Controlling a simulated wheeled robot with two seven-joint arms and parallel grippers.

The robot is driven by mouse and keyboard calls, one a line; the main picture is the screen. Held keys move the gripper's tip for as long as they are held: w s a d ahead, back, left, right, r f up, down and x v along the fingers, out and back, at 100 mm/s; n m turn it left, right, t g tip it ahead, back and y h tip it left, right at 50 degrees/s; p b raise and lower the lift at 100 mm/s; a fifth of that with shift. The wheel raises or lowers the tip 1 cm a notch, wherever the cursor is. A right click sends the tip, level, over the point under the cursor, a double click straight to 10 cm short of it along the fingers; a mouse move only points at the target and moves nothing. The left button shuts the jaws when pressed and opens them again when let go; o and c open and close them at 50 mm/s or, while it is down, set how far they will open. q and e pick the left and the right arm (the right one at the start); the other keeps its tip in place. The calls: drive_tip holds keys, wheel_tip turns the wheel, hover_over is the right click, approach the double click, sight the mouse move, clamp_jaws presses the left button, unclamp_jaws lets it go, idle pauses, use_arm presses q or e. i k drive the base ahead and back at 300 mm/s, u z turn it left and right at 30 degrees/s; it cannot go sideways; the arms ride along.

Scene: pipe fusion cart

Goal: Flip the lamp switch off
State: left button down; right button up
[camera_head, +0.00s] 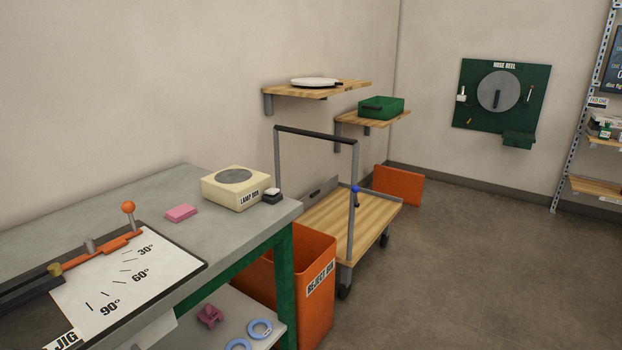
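A cream box labelled "LAMP BOX" (232,194) stands at the far right end of the grey workbench. The round disc on its top (236,176) looks dark grey and unlit. Neither of my grippers is in view.
On the bench (70,216) are a pink block (181,213) and an angle jig with an orange-knobbed lever (128,207). An orange reject bin (318,300) and a wooden-decked cart (350,221) stand beyond the bench's right end. Open floor lies to the right.

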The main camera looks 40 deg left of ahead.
sight(270, 192)
drive_tip(key=u, duration=0.5)
drive_tip(key=i, duration=1)
drive_tip(key=u, duration=0.9)
